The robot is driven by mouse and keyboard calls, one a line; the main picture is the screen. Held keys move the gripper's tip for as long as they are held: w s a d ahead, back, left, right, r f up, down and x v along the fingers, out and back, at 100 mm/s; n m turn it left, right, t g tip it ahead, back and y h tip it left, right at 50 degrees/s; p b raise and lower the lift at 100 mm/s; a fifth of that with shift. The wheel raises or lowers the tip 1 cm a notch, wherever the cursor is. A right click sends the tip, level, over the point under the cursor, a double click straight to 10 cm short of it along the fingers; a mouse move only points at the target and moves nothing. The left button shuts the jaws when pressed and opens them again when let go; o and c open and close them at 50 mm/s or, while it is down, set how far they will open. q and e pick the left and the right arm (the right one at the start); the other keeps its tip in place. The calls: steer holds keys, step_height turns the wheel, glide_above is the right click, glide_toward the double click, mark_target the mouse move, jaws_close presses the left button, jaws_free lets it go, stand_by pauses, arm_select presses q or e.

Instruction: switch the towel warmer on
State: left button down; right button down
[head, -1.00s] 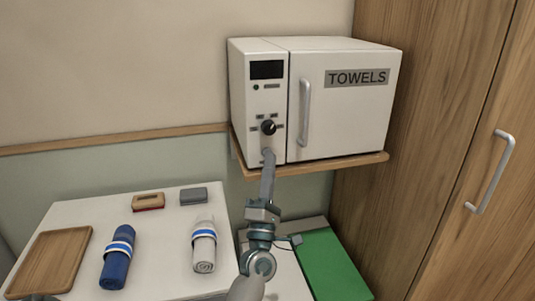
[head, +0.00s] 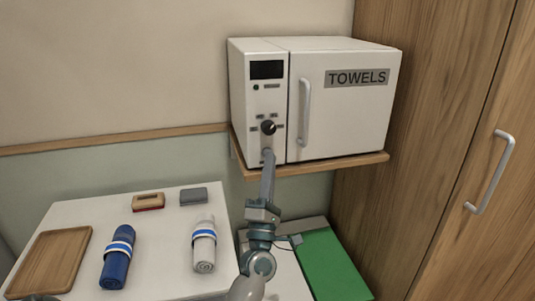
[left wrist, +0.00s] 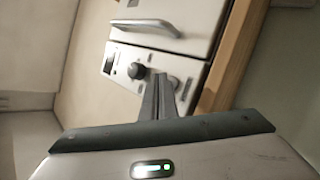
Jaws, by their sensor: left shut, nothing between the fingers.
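The towel warmer (head: 345,115) is a white box with a door marked TOWELS, standing on a wooden shelf. Its control panel on the left has a dark display (head: 266,70) and a black round knob (head: 268,127). My left gripper (head: 268,153) is shut and empty, with its tips at the panel just below the knob. In the left wrist view the knob (left wrist: 137,71) shows just beyond and left of the shut fingers (left wrist: 160,90). I cannot tell whether the tips touch the panel. The display looks dark. My right gripper is not in view.
A white table (head: 75,213) at lower left holds a wooden tray (head: 48,262), a blue rolled towel (head: 117,257), a white rolled towel (head: 204,245) and two small blocks. A green surface (head: 330,265) lies below the shelf (head: 315,167). A wooden cabinet (head: 450,110) stands at right.

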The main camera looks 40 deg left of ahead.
arm_select(q)
steer(key=shift+w+a, duration=0.35)
steer(key=shift+a, duration=0.1)
stand_by(1.1)
steer(key=shift+s+d, duration=0.4)
steer(key=shift+d, duration=0.05)
stand_by(0.5)
steer(key=s+d, duration=0.2)
steer(key=s+d+p, duration=0.1)
steer(key=s+d, duration=0.1)
steer(key=shift+d, duration=0.25)
stand_by(0.4)
